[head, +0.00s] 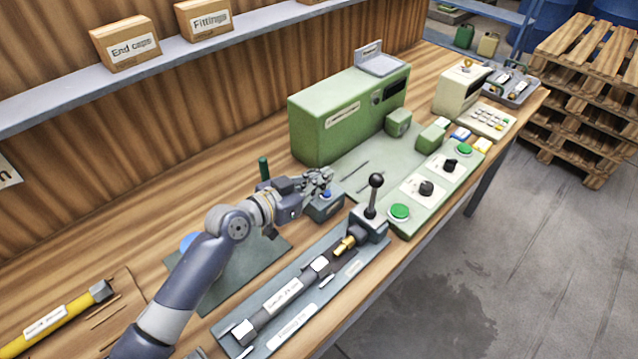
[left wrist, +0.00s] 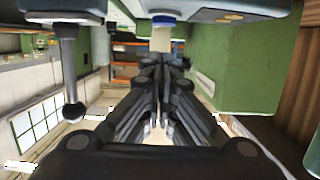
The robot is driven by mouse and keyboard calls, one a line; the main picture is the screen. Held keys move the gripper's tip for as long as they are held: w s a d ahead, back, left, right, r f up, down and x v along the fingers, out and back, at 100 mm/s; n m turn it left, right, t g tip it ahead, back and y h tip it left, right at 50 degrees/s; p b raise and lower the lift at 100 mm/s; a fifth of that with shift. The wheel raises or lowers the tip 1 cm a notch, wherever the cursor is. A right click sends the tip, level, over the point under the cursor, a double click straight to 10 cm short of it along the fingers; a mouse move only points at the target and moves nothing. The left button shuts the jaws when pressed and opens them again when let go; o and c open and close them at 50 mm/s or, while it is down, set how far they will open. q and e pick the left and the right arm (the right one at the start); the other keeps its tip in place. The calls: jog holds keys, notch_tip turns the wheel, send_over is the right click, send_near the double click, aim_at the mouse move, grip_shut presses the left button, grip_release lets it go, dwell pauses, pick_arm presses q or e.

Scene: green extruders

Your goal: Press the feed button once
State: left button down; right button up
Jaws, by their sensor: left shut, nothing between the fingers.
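No feed label is readable, so I cannot tell whether this is the feed button. Two round green buttons, a near one (head: 400,211) and a far one (head: 464,149), sit on the pale green panel. My left gripper (head: 322,177) is shut and empty, close above the blue button; contact cannot be made out. In the left wrist view, which looks upside down, the shut fingers (left wrist: 163,65) point towards a blue part (left wrist: 165,15) at the top.
A lever with a black ball knob (head: 376,180) stands right of the box. The green machine (head: 350,115) stands behind. A grey tray (head: 330,289) with a dark extruder-like tool lies in front. A green post (head: 264,168) rises behind my left wrist.

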pick_arm(q)
jog(key=shift+b+v, duration=0.75)
jog(key=shift+v, duration=0.3)
jog(key=b+v, duration=0.1)
jog(key=v, duration=0.7)
jog(key=shift+r+b, duration=0.3)
jog(key=shift+r, duration=0.1)
pick_arm(e)
jog(key=shift+s+a+f, duration=0.1)
jog(key=shift+f, duration=0.9)
